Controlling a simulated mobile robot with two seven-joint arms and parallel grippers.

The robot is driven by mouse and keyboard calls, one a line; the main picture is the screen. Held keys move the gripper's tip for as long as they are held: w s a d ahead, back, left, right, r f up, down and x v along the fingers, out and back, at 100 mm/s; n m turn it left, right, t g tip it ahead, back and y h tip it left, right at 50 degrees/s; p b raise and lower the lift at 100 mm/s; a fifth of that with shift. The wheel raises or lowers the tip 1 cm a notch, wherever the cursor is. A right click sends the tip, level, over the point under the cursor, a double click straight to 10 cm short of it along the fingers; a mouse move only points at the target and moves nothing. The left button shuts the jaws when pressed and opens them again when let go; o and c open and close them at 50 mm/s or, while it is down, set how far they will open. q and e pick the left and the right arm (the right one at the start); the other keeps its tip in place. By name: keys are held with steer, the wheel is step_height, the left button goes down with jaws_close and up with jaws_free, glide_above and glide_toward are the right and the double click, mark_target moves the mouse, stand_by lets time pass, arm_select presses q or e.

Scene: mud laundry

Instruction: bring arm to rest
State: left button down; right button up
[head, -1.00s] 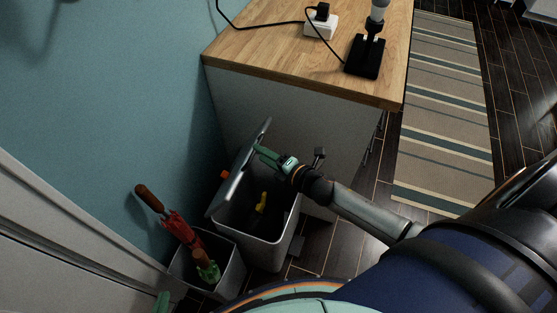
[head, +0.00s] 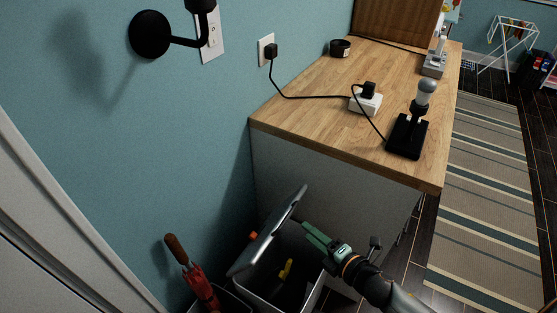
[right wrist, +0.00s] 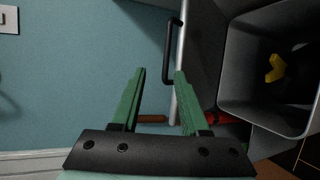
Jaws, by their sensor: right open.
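My right gripper (head: 306,230) is in the lower middle of the head view, beside the raised lid (head: 268,232) of a grey bin. Its green fingers are apart, with nothing between them in the right wrist view (right wrist: 160,76). The open bin (head: 312,296) stands below the gripper, against the end of the counter. A yellow object (head: 286,268) lies inside it and also shows in the right wrist view (right wrist: 275,68). My left gripper is out of view.
A wooden-topped counter (head: 318,104) rises behind the bin. It carries a black lamp (head: 407,135) with a bare bulb and a white power block (head: 366,103). A red umbrella (head: 203,290) stands left of the bin. A striped rug (head: 484,205) lies on the right.

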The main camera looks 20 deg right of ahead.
steer(key=s+a+f+m+g+h, duration=0.1)
steer(key=s+a+f+m+g, duration=0.1)
steer(key=s+m, duration=0.5)
steer(key=s+a+f+m+g+h, duration=0.1)
steer(key=s+a+f+m+g, duration=0.2)
steer(key=m, duration=1)
steer(key=s+f, duration=0.3)
steer(key=s, duration=0.2)
steer(key=shift+a+f+m, duration=0.2)
steer(key=shift+a+m, duration=0.2)
jaws_close()
steer(key=shift+w, duration=0.15)
